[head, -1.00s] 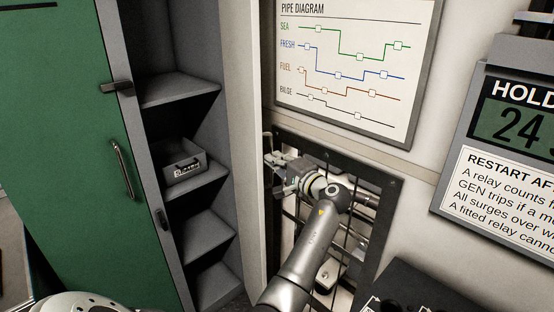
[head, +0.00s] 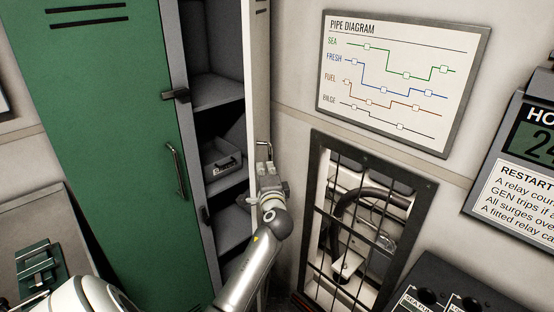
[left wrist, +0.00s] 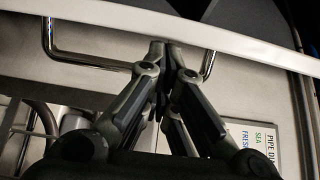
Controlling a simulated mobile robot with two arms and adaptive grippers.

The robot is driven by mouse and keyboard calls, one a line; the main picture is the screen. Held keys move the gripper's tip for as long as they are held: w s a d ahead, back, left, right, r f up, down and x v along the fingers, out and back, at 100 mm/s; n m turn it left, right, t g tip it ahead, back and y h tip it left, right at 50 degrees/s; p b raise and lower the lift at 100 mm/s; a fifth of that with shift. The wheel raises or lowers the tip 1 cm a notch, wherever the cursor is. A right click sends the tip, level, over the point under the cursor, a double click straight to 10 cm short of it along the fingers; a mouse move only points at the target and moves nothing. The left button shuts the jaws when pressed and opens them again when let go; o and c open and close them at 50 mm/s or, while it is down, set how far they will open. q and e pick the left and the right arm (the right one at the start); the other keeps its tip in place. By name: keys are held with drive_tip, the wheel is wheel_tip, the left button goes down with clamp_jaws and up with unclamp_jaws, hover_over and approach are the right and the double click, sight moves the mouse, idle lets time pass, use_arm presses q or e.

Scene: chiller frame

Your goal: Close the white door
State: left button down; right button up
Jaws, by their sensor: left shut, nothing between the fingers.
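The white door (head: 249,70) stands open to the right of the shelved locker, seen nearly edge-on in the head view. Its metal handle (head: 267,146) is on the face turned to the right. My left gripper (head: 264,168) is shut and empty, close to that face at the handle. In the left wrist view the shut fingertips (left wrist: 166,46) lie in front of the handle (left wrist: 92,62), below the white door edge (left wrist: 160,18). I cannot tell whether they touch the door. My right gripper is not in view.
Grey shelves with a grey bin (head: 222,160) show inside the locker. A closed green door (head: 95,130) is to its left. A barred wall opening (head: 365,215) and a pipe diagram (head: 400,80) are to the right. A dark console (head: 440,290) stands at lower right.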

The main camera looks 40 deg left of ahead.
use_arm(q)
drive_tip(key=s+a+m+t+h+p, duration=0.1)
drive_tip(key=s+a+m+t+h, duration=0.1)
drive_tip(key=a, duration=0.6)
drive_tip(key=s+a+m+t+h+p, duration=0.1)
drive_tip(key=s+a, duration=0.3)
drive_tip(key=a, duration=0.5)
drive_tip(key=shift+s+a+f+m+t+h, duration=0.15)
drive_tip(key=shift+s+m+t+h, duration=0.3)
drive_tip(key=shift+h, duration=0.35)
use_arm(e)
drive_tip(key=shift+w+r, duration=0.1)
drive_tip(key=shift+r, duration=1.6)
